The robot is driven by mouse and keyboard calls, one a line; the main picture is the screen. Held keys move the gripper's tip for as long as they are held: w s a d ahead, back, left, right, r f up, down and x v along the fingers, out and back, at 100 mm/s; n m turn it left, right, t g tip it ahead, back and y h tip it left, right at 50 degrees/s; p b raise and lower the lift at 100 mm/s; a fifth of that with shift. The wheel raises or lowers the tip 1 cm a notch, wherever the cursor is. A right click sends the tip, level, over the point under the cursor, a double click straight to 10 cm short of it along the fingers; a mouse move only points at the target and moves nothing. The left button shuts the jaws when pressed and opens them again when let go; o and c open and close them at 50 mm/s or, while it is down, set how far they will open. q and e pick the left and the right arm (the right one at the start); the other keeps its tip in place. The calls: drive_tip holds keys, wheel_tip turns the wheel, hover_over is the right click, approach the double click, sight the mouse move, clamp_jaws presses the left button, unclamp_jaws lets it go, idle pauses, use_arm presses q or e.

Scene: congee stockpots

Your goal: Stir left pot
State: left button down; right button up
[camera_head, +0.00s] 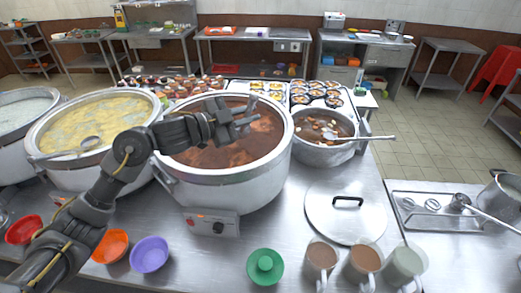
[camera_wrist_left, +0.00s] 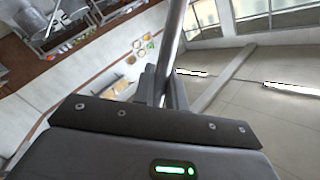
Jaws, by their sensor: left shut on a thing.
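My left gripper (camera_head: 240,120) is over the large white pot (camera_head: 235,190) of red-brown liquid. In the left wrist view its fingers (camera_wrist_left: 162,88) are shut on a shiny metal rod (camera_wrist_left: 174,40), apparently a utensil handle. The rod's far end is out of that view, and I cannot make it out clearly in the head view. A pot (camera_head: 12,145) of pale congee is at the far left edge. My right gripper is not in view.
A smaller pot (camera_head: 330,155) with a ladle handle (camera_head: 375,138) stands right of the large pot. Trays of food (camera_head: 315,92) are behind.

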use_arm(q)
drive_tip(key=w+a+r+n, duration=0.2)
drive_tip(key=w+a+r, duration=0.6)
drive_tip(key=w+a, duration=0.3)
wheel_tip(320, 180, down, 16)
drive_tip(key=s+a+b, duration=0.1)
drive_tip(key=b, duration=1)
drive_tip(key=shift+a+f+g, duration=0.15)
drive_tip(key=shift+f+g, duration=0.1)
drive_tip(key=shift+g, duration=0.05)
drive_tip(key=shift+s, duration=0.15)
drive_tip(key=shift+a, duration=0.1)
